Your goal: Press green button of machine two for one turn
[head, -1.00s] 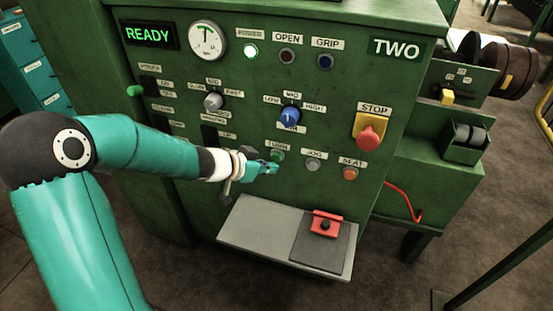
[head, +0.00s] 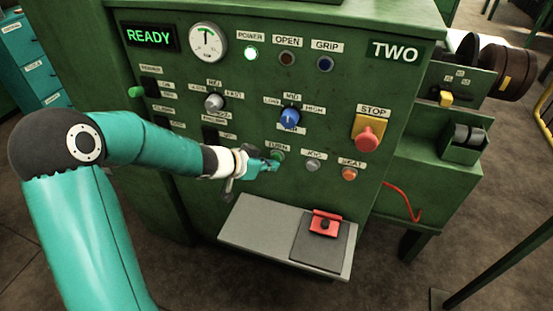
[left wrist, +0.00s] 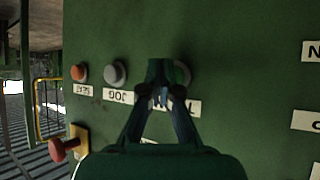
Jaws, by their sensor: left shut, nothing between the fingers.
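Machine two (head: 262,110) is a green cabinet with a "TWO" plate and a lit "READY" display. Its green button (head: 278,155), labelled "TURN", is on the lower row of the panel. My left gripper (head: 275,165) is shut and empty, with its tips at the green button. In the left wrist view, the shut fingertips (left wrist: 162,98) cover most of the button (left wrist: 181,73); only its edge shows. I cannot tell whether the tips touch it or press it in. My right gripper is not in view.
To the right of the green button are the grey "JOG" button (head: 313,165) and the orange "SEAT" button (head: 350,173). A red stop button (head: 367,136) is above them. A grey shelf (head: 258,222) with a red block (head: 325,223) juts out below.

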